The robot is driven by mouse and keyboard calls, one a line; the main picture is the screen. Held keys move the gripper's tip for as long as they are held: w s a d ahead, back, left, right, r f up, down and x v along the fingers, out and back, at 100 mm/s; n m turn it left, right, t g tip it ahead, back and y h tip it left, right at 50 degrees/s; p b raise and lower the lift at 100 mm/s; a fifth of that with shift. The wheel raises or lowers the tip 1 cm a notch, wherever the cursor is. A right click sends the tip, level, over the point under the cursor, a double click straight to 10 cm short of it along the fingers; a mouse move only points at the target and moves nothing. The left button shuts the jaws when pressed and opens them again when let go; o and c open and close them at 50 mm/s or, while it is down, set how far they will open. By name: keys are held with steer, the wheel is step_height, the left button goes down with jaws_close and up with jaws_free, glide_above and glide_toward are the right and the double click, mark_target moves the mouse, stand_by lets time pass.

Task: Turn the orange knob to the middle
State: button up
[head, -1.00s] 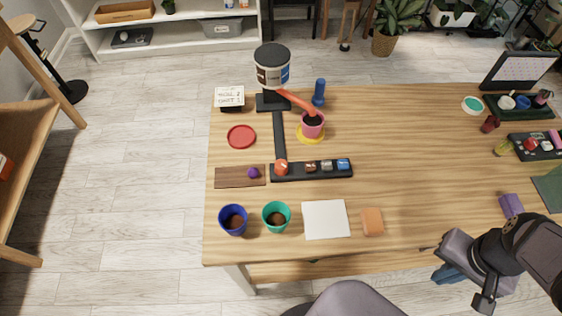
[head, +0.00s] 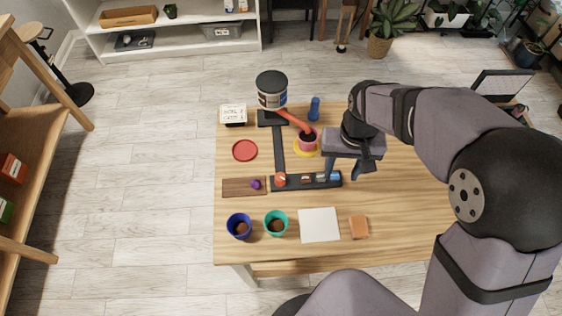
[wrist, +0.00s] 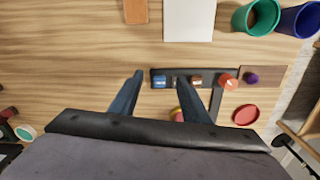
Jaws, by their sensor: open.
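The orange knob (head: 280,180) sits at the left end of a black panel (head: 300,184) on the wooden table. In the wrist view the knob (wrist: 228,81) is right of my fingers, with a small pale mark on it; which way it points is too small to tell. Brown-and-white and blue controls share the panel. My gripper (wrist: 160,76) is open and empty, its two dark blue fingers apart near the blue end of the panel. In the head view my gripper (head: 346,173) is at the panel's right end, apart from the knob.
A purple ball (head: 256,184) on a brown board is close left of the knob. A pink pot (head: 307,140) on a yellow saucer, under an orange spout, stands behind the panel. Blue (head: 239,227) and teal (head: 276,224) pots stand in front. A white sheet (head: 319,225) lies nearby.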

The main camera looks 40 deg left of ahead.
mark_target(280, 177)
steer(key=s+a+n+p, duration=0.1)
steer(key=s+a, duration=0.1)
steer(key=a, duration=0.2)
steer(key=s+a+r+n+p, duration=0.1)
steer(key=s+a, duration=0.2)
steer(key=a, duration=0.1)
steer(key=s+a+p, duration=0.1)
steer(key=s+a, duration=0.2)
steer(key=a, duration=0.1)
steer(key=shift+s+a+r+n, duration=0.2)
steer(key=shift+a+r+n, duration=0.1)
steer(key=shift+a+n, duration=0.1)
steer(key=shift+f+p, duration=1)
steer(key=shift+f, duration=2.7)
steer(key=c, duration=1)
steer(key=shift+c, duration=0.2)
